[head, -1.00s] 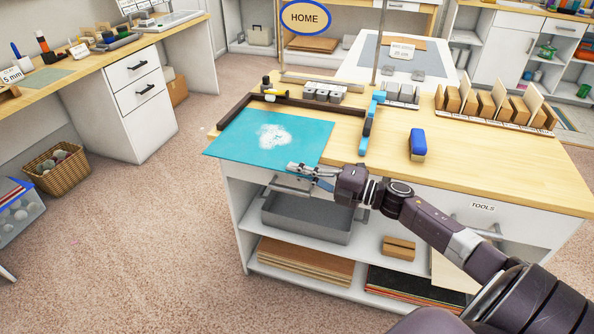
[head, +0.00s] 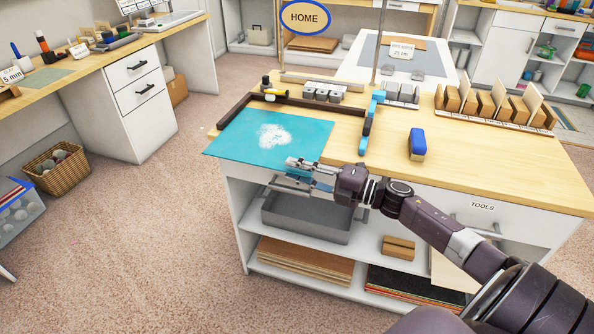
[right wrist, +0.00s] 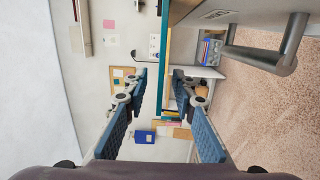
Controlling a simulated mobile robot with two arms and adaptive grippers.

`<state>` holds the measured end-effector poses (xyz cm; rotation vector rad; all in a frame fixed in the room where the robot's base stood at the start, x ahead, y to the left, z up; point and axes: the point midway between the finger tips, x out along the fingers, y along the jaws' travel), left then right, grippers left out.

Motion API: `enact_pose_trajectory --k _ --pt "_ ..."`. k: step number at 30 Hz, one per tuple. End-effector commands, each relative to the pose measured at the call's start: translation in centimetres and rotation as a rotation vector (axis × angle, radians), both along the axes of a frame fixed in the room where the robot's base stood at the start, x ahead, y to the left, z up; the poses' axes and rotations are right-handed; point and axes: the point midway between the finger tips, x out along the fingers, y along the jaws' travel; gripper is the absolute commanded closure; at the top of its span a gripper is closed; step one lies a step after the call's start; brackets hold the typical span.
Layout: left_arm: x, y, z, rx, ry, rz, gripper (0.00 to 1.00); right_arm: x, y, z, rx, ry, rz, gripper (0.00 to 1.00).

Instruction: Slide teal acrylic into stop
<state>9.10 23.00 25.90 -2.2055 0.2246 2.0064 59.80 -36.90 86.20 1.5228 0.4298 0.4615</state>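The teal acrylic sheet (head: 245,145) lies flat on the wooden bench, overhanging its front edge, with a speckled white patch on top. A dark L-shaped stop (head: 310,102) runs along its left side and behind it. A strip of bare wood shows between the sheet's far edge and the stop's back arm. My right gripper (head: 297,174) is at the sheet's front edge near the right corner. In the right wrist view, the sheet shows edge-on as a teal strip (right wrist: 163,75) between the spread fingers (right wrist: 164,117), apart from both. My left gripper is out of view.
A blue jointed piece (head: 368,125) stands right of the sheet. A blue block (head: 418,144) and a rack of wooden pieces (head: 490,105) sit farther right. Small grey blocks (head: 325,91) stand behind the stop. A drawer handle (head: 290,186) is below the bench edge.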

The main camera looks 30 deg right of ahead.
Motion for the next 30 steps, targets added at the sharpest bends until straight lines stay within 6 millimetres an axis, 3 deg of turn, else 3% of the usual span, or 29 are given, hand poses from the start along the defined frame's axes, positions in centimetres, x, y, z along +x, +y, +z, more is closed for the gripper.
enact_pose_trajectory --k 30 --pt "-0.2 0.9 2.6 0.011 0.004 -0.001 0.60 -2.2 2.8 0.1 0.001 -0.001 0.000 0.75"
